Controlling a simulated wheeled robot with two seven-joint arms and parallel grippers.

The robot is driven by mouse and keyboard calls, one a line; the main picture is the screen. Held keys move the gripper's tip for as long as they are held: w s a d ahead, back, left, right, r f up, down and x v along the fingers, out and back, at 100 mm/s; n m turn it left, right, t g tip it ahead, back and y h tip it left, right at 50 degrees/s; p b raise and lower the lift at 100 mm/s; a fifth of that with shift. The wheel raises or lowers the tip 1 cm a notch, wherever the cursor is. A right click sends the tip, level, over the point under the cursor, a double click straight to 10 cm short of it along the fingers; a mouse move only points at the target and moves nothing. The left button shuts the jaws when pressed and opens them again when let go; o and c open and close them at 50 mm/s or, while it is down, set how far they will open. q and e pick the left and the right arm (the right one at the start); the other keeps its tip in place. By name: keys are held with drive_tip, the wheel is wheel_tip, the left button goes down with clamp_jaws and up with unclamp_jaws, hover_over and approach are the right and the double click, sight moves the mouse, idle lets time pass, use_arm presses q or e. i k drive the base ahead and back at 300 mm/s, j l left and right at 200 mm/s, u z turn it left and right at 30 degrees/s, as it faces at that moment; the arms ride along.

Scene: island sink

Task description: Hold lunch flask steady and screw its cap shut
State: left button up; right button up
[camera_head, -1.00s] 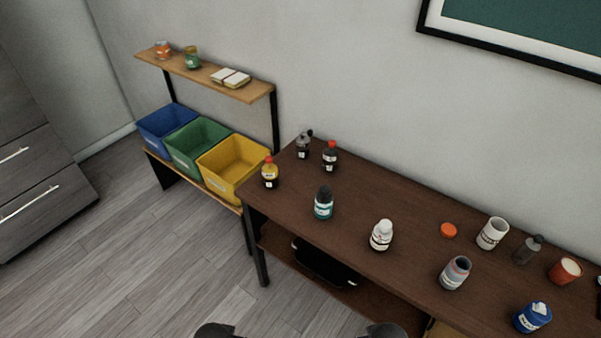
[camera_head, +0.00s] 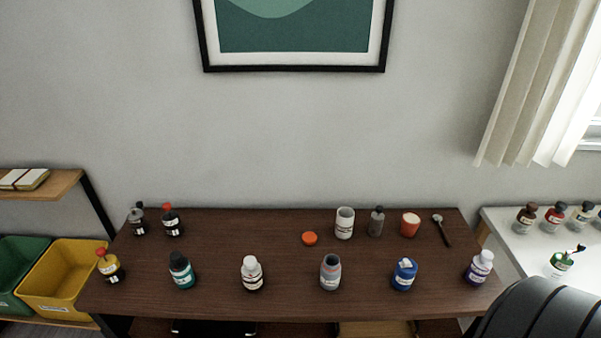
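An orange cap (camera_head: 309,239) lies flat and loose on the dark brown table (camera_head: 215,240), near the middle. To its right stands an upright white cylinder with an open top and a label (camera_head: 345,223). In front stands a grey, open-mouthed bottle (camera_head: 330,272), also upright. I cannot tell which of these two is the lunch flask. Neither has a cap on. Neither gripper is in view. A dark rounded form at the lower right looks like part of my arm.
In the front row stand a yellow bottle (camera_head: 110,266), teal bottle (camera_head: 182,270), white-capped bottle (camera_head: 252,274), blue jar (camera_head: 404,274) and purple bottle (camera_head: 479,267). Behind are a red cup (camera_head: 410,225) and a spoon (camera_head: 443,231). A white table (camera_head: 512,246) adjoins right; bins stand left.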

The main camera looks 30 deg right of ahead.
sight(329, 274)
drive_tip(key=z, duration=1.2)
